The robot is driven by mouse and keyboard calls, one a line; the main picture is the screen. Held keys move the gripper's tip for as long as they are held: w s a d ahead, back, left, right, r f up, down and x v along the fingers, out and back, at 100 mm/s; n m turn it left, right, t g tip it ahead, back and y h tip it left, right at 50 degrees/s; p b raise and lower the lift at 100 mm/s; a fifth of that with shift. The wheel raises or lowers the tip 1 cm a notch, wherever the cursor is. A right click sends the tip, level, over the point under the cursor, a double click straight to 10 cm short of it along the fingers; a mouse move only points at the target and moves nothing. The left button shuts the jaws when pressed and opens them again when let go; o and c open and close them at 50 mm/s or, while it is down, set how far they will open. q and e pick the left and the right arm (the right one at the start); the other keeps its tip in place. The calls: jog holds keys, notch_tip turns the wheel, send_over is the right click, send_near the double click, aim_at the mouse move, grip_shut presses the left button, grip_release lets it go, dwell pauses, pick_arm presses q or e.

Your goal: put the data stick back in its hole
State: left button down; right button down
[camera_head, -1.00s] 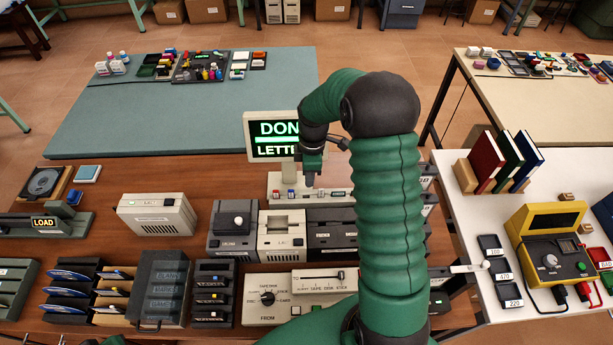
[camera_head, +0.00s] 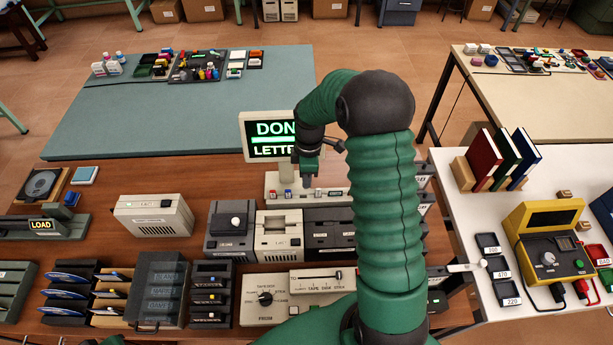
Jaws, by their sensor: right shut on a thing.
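My right gripper (camera_head: 307,178) points down over the pale strip stand (camera_head: 280,196) below the display. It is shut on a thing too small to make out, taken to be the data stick. Its fingertips are just above or at the strip; I cannot tell whether they touch it. The strip carries small coloured sticks, a red one (camera_head: 273,194) and a blue one (camera_head: 286,194), left of the gripper. The holes are too small to see clearly. The display (camera_head: 268,136) reads "DON..." and "LETTE..." in green, partly hidden by my arm.
Drive boxes (camera_head: 278,235) stand in front of the strip. A beige switch panel (camera_head: 290,296) lies nearer me. A beige box (camera_head: 154,215) stands to the left.

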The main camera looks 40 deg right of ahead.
pick_arm(q)
jog(key=shift+a, duration=0.1)
pick_arm(e)
jog(key=shift+a, duration=0.15)
jog(key=shift+a+r, duration=0.1)
jog(key=shift+a, duration=0.05)
jog(key=shift+f+b, duration=0.6)
jog(key=shift+f, duration=0.6)
jog(key=shift+f+b, duration=0.6)
jog(key=shift+f, duration=0.45)
jog(key=c, duration=1.5)
grip_release()
pick_arm(q)
notch_tip(320, 180, down, 2)
jog(key=shift+a+f, duration=0.15)
jog(key=shift+f, duration=0.1)
pick_arm(e)
jog(key=shift+r, duration=0.1)
